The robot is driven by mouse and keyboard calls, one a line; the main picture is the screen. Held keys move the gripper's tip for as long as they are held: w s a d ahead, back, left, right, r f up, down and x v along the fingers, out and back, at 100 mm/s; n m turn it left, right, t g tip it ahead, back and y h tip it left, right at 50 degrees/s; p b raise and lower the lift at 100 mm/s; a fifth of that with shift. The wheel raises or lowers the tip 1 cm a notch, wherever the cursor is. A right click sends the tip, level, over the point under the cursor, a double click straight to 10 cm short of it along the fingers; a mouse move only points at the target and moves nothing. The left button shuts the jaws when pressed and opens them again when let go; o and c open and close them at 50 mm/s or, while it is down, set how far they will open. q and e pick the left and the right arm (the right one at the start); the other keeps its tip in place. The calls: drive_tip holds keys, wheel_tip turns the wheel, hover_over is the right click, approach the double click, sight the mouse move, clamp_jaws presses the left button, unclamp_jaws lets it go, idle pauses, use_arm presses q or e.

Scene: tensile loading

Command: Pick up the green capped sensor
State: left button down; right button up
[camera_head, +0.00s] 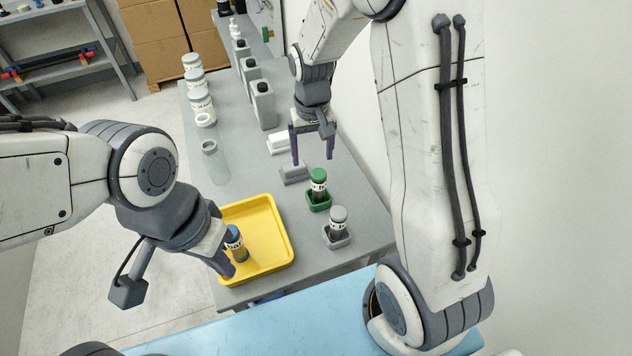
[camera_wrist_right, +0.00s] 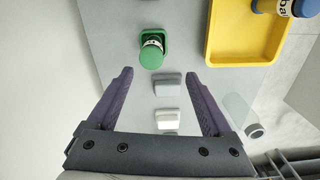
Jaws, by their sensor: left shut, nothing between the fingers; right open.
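The green capped sensor (camera_head: 318,184) stands upright in a green holder (camera_head: 318,206) on the grey table. In the right wrist view its green cap (camera_wrist_right: 151,56) shows from above, beyond and between my fingertips. My right gripper (camera_head: 312,160) is open and empty above the table, on the far side of the sensor and apart from it; its fingers also show in the right wrist view (camera_wrist_right: 160,73). My left gripper (camera_head: 226,262) is shut and empty by the yellow tray (camera_head: 270,215), beside a blue capped sensor (camera_head: 236,246) standing in the tray.
A grey capped sensor (camera_head: 338,219) stands in a grey holder (camera_head: 337,240) nearer the front. A grey block (camera_head: 294,174) and a white block (camera_head: 278,143) lie near my right gripper. White jars (camera_head: 201,101) and grey bottles (camera_head: 263,104) stand farther back. A wall borders the table's right.

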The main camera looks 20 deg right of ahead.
sight(319, 173)
drive_tip(key=f, duration=0.5)
drive_tip(key=shift+w+d+f+p, duration=0.15)
drive_tip(key=shift+d+f+p, duration=0.1)
drive_tip(key=shift+d+p, duration=0.15)
drive_tip(key=f, duration=0.1)
drive_tip(key=f+p, duration=0.1)
drive_tip(key=f, duration=0.1)
drive_tip(key=f+p, duration=0.1)
drive_tip(key=shift+s+d+f, duration=0.35)
drive_tip(key=shift+f, duration=0.35)
drive_tip(key=shift+w, duration=0.1)
clamp_jaws()
